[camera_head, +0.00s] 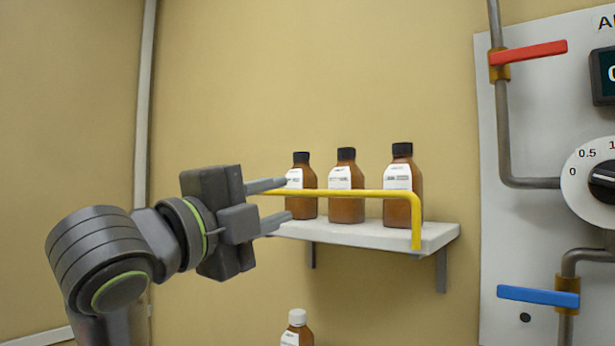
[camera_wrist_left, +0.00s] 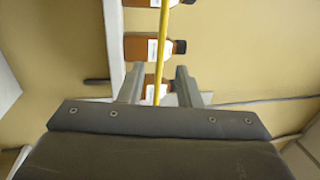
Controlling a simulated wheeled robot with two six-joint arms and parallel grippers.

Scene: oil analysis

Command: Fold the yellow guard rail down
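The yellow guard rail (camera_head: 345,192) stands raised in front of the bottles on the white shelf (camera_head: 350,235). Its right end bends down to the shelf's front edge; its left end is hidden by my gripper. My left gripper (camera_head: 284,200) is open at the rail's left part, one finger above and one below the bar. In the left wrist view, the rail (camera_wrist_left: 162,50) runs between the two open fingers (camera_wrist_left: 160,85), with gaps visible on both sides. My right gripper is not in view.
Brown bottles with black caps (camera_head: 346,207) stand on the shelf behind the rail. Another brown bottle with a white cap (camera_head: 296,335) is below. A panel at right carries a red lever (camera_head: 530,53), a blue lever (camera_head: 538,296) and a dial (camera_head: 590,200).

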